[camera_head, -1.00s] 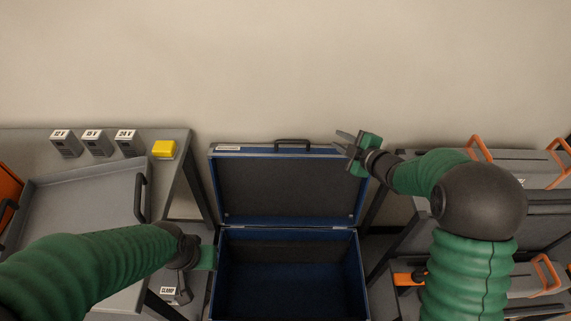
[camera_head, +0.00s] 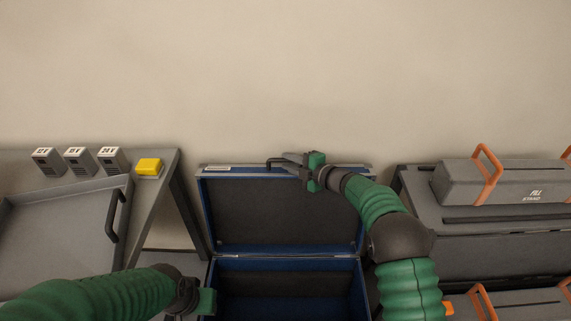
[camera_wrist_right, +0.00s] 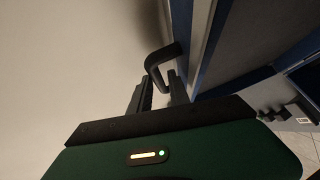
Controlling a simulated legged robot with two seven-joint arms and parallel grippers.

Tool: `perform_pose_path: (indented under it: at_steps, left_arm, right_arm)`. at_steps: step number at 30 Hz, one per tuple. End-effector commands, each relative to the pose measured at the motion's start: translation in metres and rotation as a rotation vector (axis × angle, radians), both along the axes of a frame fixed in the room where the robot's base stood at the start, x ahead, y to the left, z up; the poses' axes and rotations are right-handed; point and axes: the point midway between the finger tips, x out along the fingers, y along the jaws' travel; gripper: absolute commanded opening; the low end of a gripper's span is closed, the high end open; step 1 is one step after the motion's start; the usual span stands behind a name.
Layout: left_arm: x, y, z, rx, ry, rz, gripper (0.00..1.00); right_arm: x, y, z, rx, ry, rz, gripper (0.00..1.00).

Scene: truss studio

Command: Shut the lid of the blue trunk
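The blue trunk (camera_head: 208,287) stands in the middle of the head view with its lid (camera_head: 280,212) raised against the wall side. The lid has a dark inner face, and its black handle (camera_head: 272,163) is at the top edge. My right gripper (camera_head: 287,161) is at that edge beside the handle. In the right wrist view the fingers (camera_wrist_right: 159,90) are apart, with the handle (camera_wrist_right: 158,62) just beyond and between their tips; contact cannot be told. My left gripper (camera_head: 207,300) is low by the trunk's left wall, and its fingers are not clear.
A grey table at left holds a tray (camera_head: 60,235), several grey blocks (camera_head: 78,160) and a yellow block (camera_head: 149,167). At right are grey cases (camera_head: 500,182) with orange handles. The trunk's visible inside looks empty, and the wall above is bare.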

Motion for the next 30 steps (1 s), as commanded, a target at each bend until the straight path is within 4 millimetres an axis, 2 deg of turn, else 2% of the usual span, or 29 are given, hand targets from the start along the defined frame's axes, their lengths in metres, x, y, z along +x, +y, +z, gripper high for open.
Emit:
perform_pose_path:
  at_steps: [4,13,18,19,30]
  left_arm:
    - [-0.0001,0.0002,-0.0036,0.0,0.0,0.001,0.36]
    - [-0.0001,0.0003,-0.0035,0.0,0.0,0.001,0.36]
    - [-0.0001,0.0002,-0.0036,0.0,0.0,0.001,0.36]
    - [-0.0001,0.0002,-0.0036,0.0,0.0,0.001,0.36]
    - [-0.0001,0.0003,-0.0037,0.0,0.0,0.001,0.36]
  right_arm:
    - [0.0116,0.0129,-0.0048,-0.003,-0.001,0.001,0.22]
    - [0.0145,0.0133,-0.0048,0.001,0.0,-0.001,0.22]
    - [0.0144,0.0138,-0.0052,0.0,0.001,-0.002,0.01]
    - [0.0143,0.0138,-0.0053,-0.001,0.001,-0.002,0.0]
    - [0.0139,0.0144,-0.0064,-0.001,0.002,-0.001,0.0]
